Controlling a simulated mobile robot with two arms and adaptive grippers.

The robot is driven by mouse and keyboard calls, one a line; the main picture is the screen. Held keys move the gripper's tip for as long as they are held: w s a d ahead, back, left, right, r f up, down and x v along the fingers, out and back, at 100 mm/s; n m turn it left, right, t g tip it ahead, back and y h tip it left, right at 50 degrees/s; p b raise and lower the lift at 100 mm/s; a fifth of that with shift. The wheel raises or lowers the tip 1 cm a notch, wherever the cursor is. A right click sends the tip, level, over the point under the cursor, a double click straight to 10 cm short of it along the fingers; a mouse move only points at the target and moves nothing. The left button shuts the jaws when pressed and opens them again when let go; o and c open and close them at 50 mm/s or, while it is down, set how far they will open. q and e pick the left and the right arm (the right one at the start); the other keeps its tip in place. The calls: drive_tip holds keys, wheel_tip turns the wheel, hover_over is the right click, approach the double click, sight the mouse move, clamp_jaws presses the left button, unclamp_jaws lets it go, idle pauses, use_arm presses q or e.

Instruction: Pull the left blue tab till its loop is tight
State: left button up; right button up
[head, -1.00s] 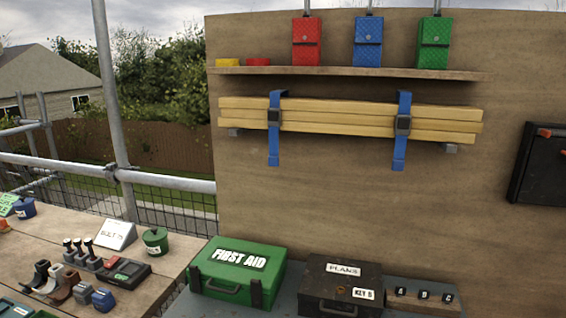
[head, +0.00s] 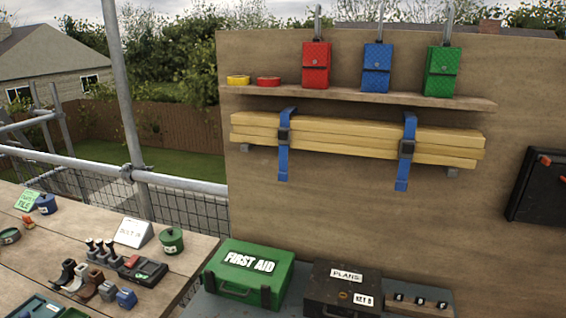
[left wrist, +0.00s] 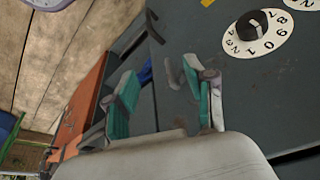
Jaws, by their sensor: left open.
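The left blue strap runs around a stack of pale wooden battens (head: 350,135) on the board, through a dark buckle (head: 284,136). Its blue tab (head: 283,168) hangs straight down below the buckle, free of any gripper. A second blue strap (head: 409,125) rounds the battens further right, its tab (head: 402,180) also hanging. How tight either loop is, I cannot tell. In the left wrist view my left gripper (left wrist: 163,95) is open, its teal-padded fingers apart with nothing held between them; neither strap is clearly identifiable there. My right gripper is in no view.
A shelf (head: 370,98) above the battens holds red, blue and green pouches. A green first aid box (head: 247,275) and a dark plans box (head: 345,290) stand below. The left wrist view shows a numbered dial (left wrist: 256,34). Bare board surrounds the hanging tabs.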

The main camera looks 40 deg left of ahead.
use_arm(q)
wheel_tip(320, 180, up, 9)
drive_tip(key=p, duration=0.2)
drive_tip(key=w+a+r+t, duration=0.1)
drive_tip(key=w+r, duration=0.1)
drive_tip(key=w, duration=0.1)
drive_tip(key=w+a+r+t, duration=0.2)
drive_tip(key=w+r, duration=0.1)
drive_tip(key=w, duration=0.1)
drive_tip(key=w+a+r+n+t, duration=0.1)
drive_tip(key=w+r, duration=0.2)
drive_tip(key=w, duration=0.1)
drive_tip(key=shift+w+a+r+y, duration=0.1)
drive_tip(key=shift+w+a+y, duration=0.15)
drive_tip(key=shift+a+y, duration=0.05)
drive_tip(key=w+a+r+n+t+y, duration=0.1)
drive_tip(key=w+a+r+t, duration=0.35)
drive_tip(key=w+r, duration=0.45)
drive_tip(key=n+t+y+p, duration=0.2)
drive_tip(key=n+t+y, duration=0.2)
drive_tip(key=t, duration=0.1)
approach(282, 177)
drive_tip(key=shift+m, duration=0.3)
drive_tip(key=p+x, duration=0.4)
drive_tip(key=x, duration=0.6)
drive_tip(key=shift+w, duration=0.3)
clamp_jaws()
